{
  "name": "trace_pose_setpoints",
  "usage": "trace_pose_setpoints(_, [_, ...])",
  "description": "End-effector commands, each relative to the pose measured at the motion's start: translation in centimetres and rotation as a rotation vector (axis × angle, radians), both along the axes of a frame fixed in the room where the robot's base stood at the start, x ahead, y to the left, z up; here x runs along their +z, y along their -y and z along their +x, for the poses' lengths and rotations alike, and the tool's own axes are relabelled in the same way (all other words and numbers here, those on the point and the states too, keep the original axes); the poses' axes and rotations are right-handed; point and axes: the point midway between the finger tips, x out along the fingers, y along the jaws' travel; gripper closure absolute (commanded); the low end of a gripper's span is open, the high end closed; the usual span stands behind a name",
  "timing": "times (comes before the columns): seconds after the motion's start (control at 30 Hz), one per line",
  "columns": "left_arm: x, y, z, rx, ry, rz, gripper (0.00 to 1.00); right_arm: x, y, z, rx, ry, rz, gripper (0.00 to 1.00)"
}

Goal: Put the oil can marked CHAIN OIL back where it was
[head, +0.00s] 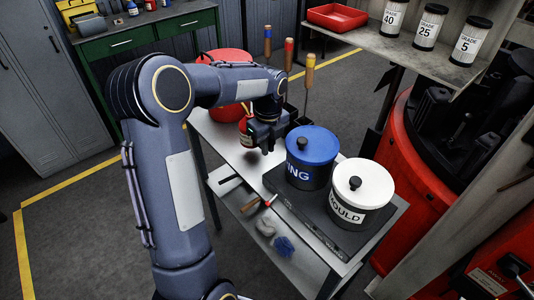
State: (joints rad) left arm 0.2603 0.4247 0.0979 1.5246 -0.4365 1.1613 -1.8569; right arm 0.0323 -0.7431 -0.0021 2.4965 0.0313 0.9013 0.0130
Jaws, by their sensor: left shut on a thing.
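My left gripper (260,140) is shut over the trolley's top, at its far part. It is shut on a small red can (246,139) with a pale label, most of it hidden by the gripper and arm. The label is too small to read, so I cannot tell whether it says CHAIN OIL. I cannot tell whether the can touches the trolley top (224,138). My right gripper is not in view.
A blue-lidded pot (311,165) and a white-lidded pot (360,194) stand on a dark mat nearby. A large red round container (229,112) and upright wooden-handled tools (308,77) stand behind. A grey shelf (385,48) holds graded jars; a red machine (405,160) stands right.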

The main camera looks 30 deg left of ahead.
Motion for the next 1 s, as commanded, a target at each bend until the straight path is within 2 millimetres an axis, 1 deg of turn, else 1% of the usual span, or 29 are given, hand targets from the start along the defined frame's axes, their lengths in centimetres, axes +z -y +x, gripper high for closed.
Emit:
trace_pose_setpoints(0.07, [-0.6, 0.0, 0.0, 0.000, 0.000, 0.001, 1.00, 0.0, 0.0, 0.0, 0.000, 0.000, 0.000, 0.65])
trace_pose_setpoints(0.2, [-2.5, 0.0, 0.0, 0.001, 0.000, 0.000, 1.00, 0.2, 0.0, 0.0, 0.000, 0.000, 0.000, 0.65])
trace_pose_setpoints(0.3, [-3.6, 0.0, 0.0, 0.001, 0.001, 0.000, 1.00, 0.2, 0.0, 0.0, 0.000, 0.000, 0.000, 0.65])
trace_pose_setpoints(0.7, [-4.2, 0.0, 0.0, 0.001, 0.002, 0.000, 1.00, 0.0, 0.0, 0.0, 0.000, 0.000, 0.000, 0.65])
trace_pose_setpoints(0.73, [-4.2, 0.0, 0.0, 0.001, 0.000, 0.000, 0.87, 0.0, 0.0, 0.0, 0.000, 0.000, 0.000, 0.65])
trace_pose_setpoints(0.87, [-4.2, 0.0, 0.0, 0.001, 0.000, -0.001, 0.70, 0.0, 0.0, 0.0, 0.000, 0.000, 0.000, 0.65])
trace_pose_setpoints(0.9, [-4.2, 0.0, 0.0, 0.001, 0.000, -0.001, 0.68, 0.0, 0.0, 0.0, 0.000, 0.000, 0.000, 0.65])
trace_pose_setpoints(1.0, [-4.2, 0.0, 0.0, 0.001, 0.000, -0.001, 0.68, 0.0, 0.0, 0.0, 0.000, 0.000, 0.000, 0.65])
